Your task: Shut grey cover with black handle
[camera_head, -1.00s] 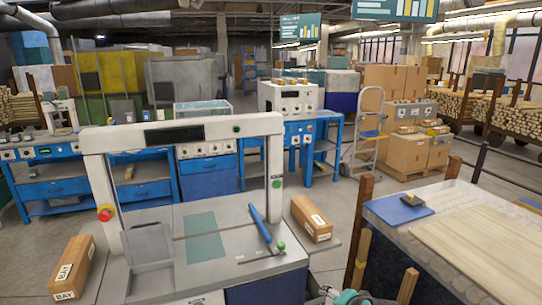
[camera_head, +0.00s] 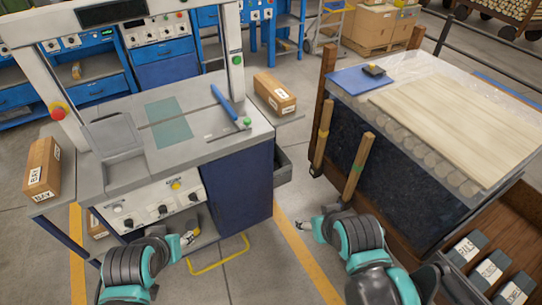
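A grey cover (camera_head: 113,137) is on the left part of the grey machine's worktop (camera_head: 190,148), just inside the left post. It looks like a flat panel raised at a tilt. My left gripper (camera_head: 189,238) is low in front of the machine's control panel, below and to the right of the cover, touching nothing that I can see. My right gripper (camera_head: 318,224) is farther right, by the wooden posts of the cart, away from the cover. Both grippers are too small to tell whether their fingers are open.
A blue lever (camera_head: 224,103) stands on the worktop's right. The front panel (camera_head: 150,204) has several knobs. A cart with boards (camera_head: 460,120) stands at right.

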